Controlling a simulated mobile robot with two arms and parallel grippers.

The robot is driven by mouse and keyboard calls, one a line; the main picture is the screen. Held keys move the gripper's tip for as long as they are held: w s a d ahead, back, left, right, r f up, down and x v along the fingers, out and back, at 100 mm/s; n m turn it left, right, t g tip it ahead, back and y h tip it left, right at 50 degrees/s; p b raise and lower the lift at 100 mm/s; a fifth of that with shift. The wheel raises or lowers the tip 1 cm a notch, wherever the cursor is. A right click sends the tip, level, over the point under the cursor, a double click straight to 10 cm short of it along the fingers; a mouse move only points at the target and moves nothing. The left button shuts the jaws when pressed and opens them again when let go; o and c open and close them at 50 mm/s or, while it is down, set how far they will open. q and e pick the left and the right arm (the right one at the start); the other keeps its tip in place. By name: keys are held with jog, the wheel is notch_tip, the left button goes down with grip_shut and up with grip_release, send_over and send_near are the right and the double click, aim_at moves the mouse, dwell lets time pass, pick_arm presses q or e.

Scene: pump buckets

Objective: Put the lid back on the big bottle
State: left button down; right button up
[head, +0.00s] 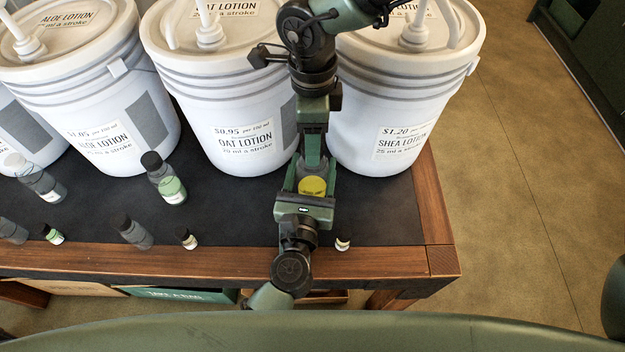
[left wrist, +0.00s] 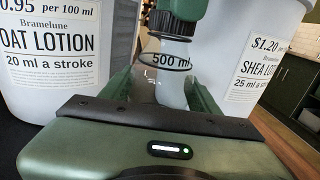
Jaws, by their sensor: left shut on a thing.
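The big bottle (left wrist: 172,85) is clear, with a "500 ml" band, and stands between the fingers of my left gripper (left wrist: 165,95). My left gripper is shut on it, at the table's front part. In the head view a yellow patch (head: 312,186) shows between the fingers of this gripper (head: 312,180). My other arm comes down from the top of the head view, and its dark green end (head: 313,150) is right above the bottle. In the left wrist view this end (left wrist: 180,12) covers the bottle's top.
White lotion buckets stand behind: oat (head: 225,105), shea (head: 375,110) and aloe (head: 100,100). Several small dark-capped bottles stand left, including a green-labelled one (head: 168,180). A tiny bottle (head: 343,240) is right of the gripper. The table top (head: 390,215) is clear at right.

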jog(key=shift+f, duration=0.55)
grip_shut()
jog(key=shift+m, duration=0.9)
jog(key=shift+o, duration=0.7)
grip_release()
jog(key=shift+r, duration=0.15)
notch_tip(320, 180, up, 12)
